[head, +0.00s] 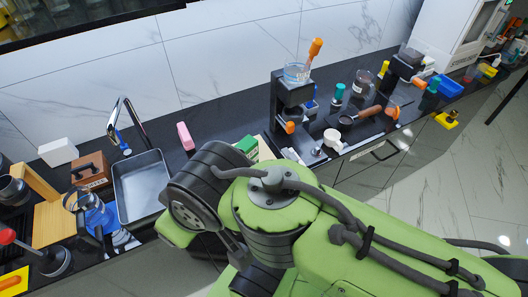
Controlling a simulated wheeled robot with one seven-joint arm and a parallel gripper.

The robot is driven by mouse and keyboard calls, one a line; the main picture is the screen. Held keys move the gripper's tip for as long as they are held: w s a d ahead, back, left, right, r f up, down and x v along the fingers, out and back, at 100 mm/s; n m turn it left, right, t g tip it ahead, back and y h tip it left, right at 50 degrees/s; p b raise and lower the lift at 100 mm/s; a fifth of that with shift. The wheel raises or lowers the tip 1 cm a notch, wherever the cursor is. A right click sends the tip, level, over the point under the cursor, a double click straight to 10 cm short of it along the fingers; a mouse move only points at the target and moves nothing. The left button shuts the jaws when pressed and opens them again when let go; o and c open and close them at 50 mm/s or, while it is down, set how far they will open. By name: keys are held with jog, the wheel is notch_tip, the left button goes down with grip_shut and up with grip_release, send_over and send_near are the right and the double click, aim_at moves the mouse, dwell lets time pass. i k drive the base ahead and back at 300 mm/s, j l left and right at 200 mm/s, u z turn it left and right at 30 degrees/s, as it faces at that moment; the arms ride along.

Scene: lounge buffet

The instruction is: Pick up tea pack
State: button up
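A small green and white box (246,144), which may be the tea pack, is on the dark counter just behind my arm near the middle of the picture. My arm covers its lower part, so I cannot see how it rests. A pale flat thing shows beside it on its right. My arm fills the lower middle and right of the head view. My gripper is not visible, so I cannot tell where its fingers are relative to the box.
A sink (141,187) with a tall tap is on the left. A pink block (185,136) stands between sink and box. A black coffee machine (290,102) stands right of the box. A blue jug (96,213) and a brown box (91,170) crowd the left.

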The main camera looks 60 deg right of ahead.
aim_at(250, 144)
jog(key=k+z, duration=0.1)
jog(key=z, duration=1.45)
